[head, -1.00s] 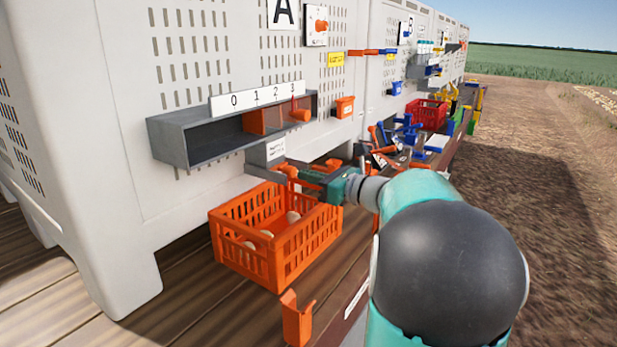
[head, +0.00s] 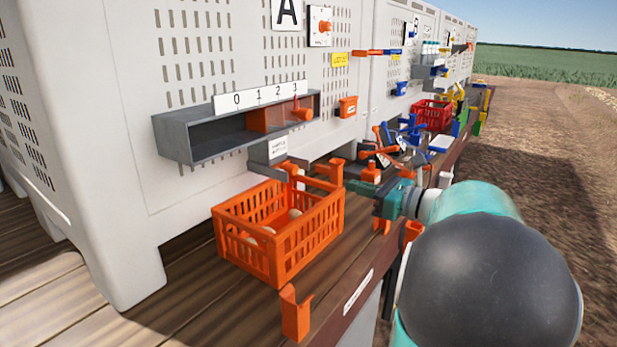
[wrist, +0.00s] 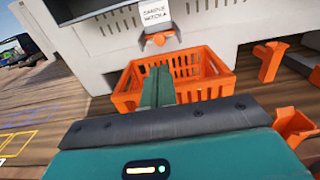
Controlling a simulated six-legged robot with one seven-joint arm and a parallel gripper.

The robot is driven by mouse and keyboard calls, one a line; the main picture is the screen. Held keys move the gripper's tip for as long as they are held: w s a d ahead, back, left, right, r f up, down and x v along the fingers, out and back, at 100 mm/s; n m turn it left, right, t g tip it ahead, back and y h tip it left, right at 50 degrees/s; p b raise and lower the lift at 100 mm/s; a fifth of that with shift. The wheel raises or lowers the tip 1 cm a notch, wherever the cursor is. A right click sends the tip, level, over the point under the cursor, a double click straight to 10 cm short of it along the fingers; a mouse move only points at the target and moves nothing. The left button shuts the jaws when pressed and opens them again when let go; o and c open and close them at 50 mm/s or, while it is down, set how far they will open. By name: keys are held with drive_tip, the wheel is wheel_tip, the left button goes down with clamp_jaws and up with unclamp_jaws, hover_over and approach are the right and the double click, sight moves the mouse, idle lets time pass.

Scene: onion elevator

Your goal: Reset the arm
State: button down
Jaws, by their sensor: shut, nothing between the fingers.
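My gripper (head: 366,187) is teal and shut, with nothing between its fingers. In the head view it is at the right of the orange crate (head: 277,262), apart from the crate's right wall as far as I can tell. In the wrist view the closed fingers (wrist: 157,82) point forward and overlap the front of the crate (wrist: 206,88). Several pale round onions (head: 268,231) lie in the crate in the head view. My arm reaches in from the lower right.
A grey chute numbered 0 to 3 (head: 200,143) is fixed to the pale wall above the crate. An orange bracket (head: 295,313) stands at the deck's front edge. Orange and blue fittings and a red crate (head: 432,114) crowd farther along the deck. Open ground lies right.

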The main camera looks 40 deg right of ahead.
drive_tip(key=s+a+f+n+g, duration=0.1)
drive_tip(key=a+f+n+g, duration=0.3)
drive_tip(key=a, duration=0.5)
drive_tip(key=s+a+f+n+g+y, duration=0.1)
drive_tip(key=a+n+g, duration=0.2)
drive_tip(key=a+n, duration=0.4)
drive_tip(key=s+a+f+n+g, duration=0.2)
drive_tip(key=a+f+n+g, duration=0.15)
drive_tip(key=a, duration=0.65)
drive_tip(key=s+a+f+n+h, duration=0.2)
drive_tip(key=s+n, duration=0.3)
drive_tip(key=n, duration=0.3)
drive_tip(key=s+a+f+n+h, duration=0.2)
drive_tip(key=s+a+n+h, duration=0.2)
drive_tip(key=n, duration=0.5)
drive_tip(key=shift+s+a+f+g+h, duration=0.3)
drive_tip(key=shift+s+f+g+h, duration=0.1)
drive_tip(key=shift+s+g+h, duration=0.15)
drive_tip(key=shift+d, duration=0.15)
